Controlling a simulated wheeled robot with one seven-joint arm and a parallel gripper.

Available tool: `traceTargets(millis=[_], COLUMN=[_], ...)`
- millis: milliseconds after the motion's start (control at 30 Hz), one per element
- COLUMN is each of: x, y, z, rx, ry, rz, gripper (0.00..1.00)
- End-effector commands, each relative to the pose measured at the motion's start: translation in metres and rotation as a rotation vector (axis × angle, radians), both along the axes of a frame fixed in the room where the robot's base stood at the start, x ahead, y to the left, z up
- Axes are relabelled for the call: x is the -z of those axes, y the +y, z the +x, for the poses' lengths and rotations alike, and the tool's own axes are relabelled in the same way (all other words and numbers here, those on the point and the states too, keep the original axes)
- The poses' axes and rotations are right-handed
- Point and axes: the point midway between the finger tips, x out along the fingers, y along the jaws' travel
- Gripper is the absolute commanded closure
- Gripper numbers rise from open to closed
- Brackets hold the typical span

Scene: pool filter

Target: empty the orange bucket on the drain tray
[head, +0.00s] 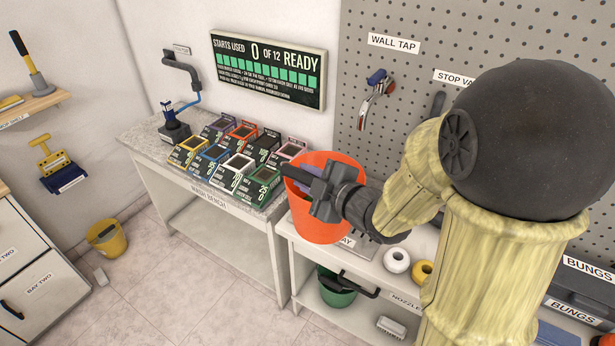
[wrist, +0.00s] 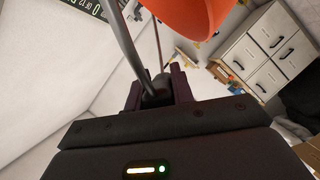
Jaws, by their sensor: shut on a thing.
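The orange bucket (head: 318,222) is in the middle of the head view, at the junction of the wash bench and the lower white bench. Its mouth faces up towards the camera. My gripper (head: 318,190) is at the bucket's mouth, shut on its handle; the wrist view shows the grey handle bar (wrist: 128,50) running between my fingers (wrist: 158,92), with the orange bucket wall (wrist: 190,15) above. The grey drain tray (head: 362,237) is mostly hidden behind the bucket and my arm; only an edge and part of its label show. I cannot tell whether the bucket touches it.
Several coloured boxes (head: 240,160) crowd the wash bench (head: 150,130) left of the bucket. White and yellow rings (head: 397,260) lie on the lower bench to the right. A green bucket (head: 336,290) sits on the shelf below; a yellow bucket (head: 106,238) stands on the floor.

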Motion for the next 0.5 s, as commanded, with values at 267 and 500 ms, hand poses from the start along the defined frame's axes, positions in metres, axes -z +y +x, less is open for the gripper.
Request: traceTargets(millis=[267, 500], x=[-0.005, -0.01], y=[0.016, 0.068], z=[0.004, 0.009], rx=[-0.013, -0.04], ry=[-0.006, -0.005], rz=[0.0, 0.002], gripper=[1.0, 1.0])
